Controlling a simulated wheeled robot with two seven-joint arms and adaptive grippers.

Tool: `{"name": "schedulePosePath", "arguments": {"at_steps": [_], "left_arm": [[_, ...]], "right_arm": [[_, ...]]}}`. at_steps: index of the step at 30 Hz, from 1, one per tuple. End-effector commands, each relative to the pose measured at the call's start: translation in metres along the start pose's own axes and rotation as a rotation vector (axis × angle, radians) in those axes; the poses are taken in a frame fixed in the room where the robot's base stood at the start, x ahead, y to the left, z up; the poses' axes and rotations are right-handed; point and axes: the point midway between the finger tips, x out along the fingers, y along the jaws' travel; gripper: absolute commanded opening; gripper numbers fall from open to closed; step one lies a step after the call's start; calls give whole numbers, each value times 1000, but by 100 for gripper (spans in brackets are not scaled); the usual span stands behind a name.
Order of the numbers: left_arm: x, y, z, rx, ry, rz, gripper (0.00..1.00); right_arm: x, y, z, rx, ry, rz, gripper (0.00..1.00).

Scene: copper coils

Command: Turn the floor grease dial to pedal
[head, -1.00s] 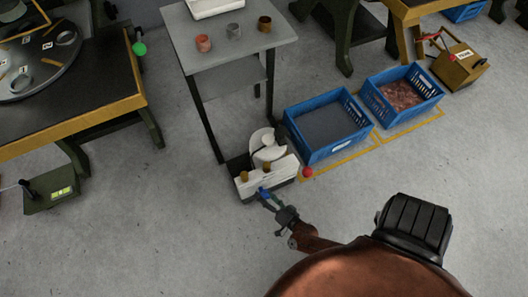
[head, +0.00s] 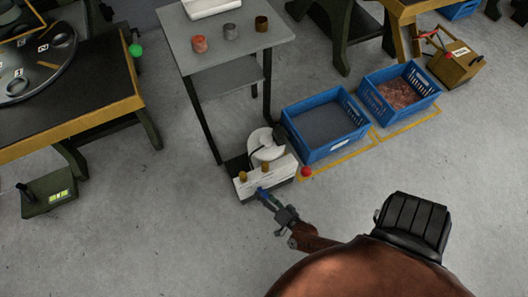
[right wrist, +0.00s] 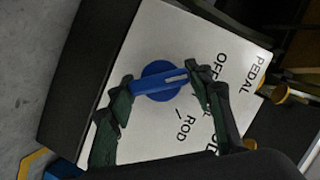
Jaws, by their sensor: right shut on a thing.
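The floor grease unit (head: 281,172) has a white panel and stands on the floor by the grey stand. Its blue dial (right wrist: 150,88) also shows small in the head view (head: 262,191). The panel (right wrist: 160,35) carries the words PEDAL, OFF and ROD, and another label is partly hidden by a finger. The dial's white mark points right and slightly up in the right wrist view, towards the finger near OFF. My right gripper (right wrist: 161,88) is shut on the dial's grip bar, one finger at each end. My left gripper is not in view.
A grey stand (head: 225,85) with small cups is behind the unit. Blue crates (head: 325,124) stand to its right, close by. A red ball (head: 306,172) is at the unit's right end. A small green box (head: 50,194) is on the floor at left. Front floor is clear.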

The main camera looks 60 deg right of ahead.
Motion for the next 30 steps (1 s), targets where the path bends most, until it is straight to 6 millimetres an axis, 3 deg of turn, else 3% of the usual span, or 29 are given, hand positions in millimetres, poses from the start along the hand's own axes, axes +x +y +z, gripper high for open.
{"name": "schedulePosePath", "arguments": {"at_steps": [12, 30], "left_arm": [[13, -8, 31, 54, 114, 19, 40], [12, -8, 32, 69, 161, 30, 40]], "right_arm": [[-1, 6, 3, 221, -5, -90, 23], [0, 3, 2, 581, -2, -239, 23]]}}
